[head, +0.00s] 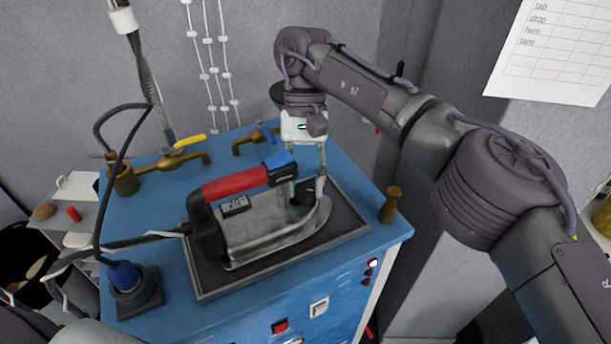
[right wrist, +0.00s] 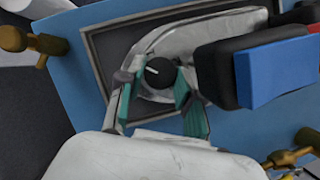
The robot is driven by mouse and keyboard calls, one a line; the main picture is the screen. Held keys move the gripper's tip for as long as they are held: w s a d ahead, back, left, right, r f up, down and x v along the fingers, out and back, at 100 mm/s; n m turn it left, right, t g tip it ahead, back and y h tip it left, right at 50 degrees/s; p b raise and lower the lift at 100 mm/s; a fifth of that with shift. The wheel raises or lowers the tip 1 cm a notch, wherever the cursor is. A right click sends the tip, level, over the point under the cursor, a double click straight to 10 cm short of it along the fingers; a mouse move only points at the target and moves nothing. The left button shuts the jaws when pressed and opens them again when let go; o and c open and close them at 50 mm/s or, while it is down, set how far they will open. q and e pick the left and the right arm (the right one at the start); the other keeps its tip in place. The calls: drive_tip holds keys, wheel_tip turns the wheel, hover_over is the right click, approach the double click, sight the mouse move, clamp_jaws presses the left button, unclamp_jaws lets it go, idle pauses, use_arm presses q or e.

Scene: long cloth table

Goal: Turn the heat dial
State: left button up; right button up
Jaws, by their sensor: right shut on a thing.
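The iron (head: 268,222) has a metal body, a black and red handle (head: 235,183) with a blue end, and a small display. It lies flat on a dark tray (head: 218,285). The heat dial (right wrist: 158,73) is a round black knob with a white mark, on the iron's upper surface near its pointed end. In the head view the dial (head: 302,193) is partly hidden by the fingers. My right gripper (head: 307,192) points down over the iron, and in the right wrist view its green-padded fingers (right wrist: 157,88) are shut on the dial from both sides. My left gripper is out of view.
The blue cabinet (head: 340,180) carries brass taps (head: 170,160), a brass peg (head: 390,205) and a dark stand with a blue knob (head: 130,287). A dark hose (head: 105,215) and cord run along the left. The iron's handle is close beside the right gripper.

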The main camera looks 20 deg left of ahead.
idle(0.5)
drive_tip(key=o, duration=0.9)
drive_tip(key=shift+c, duration=0.2)
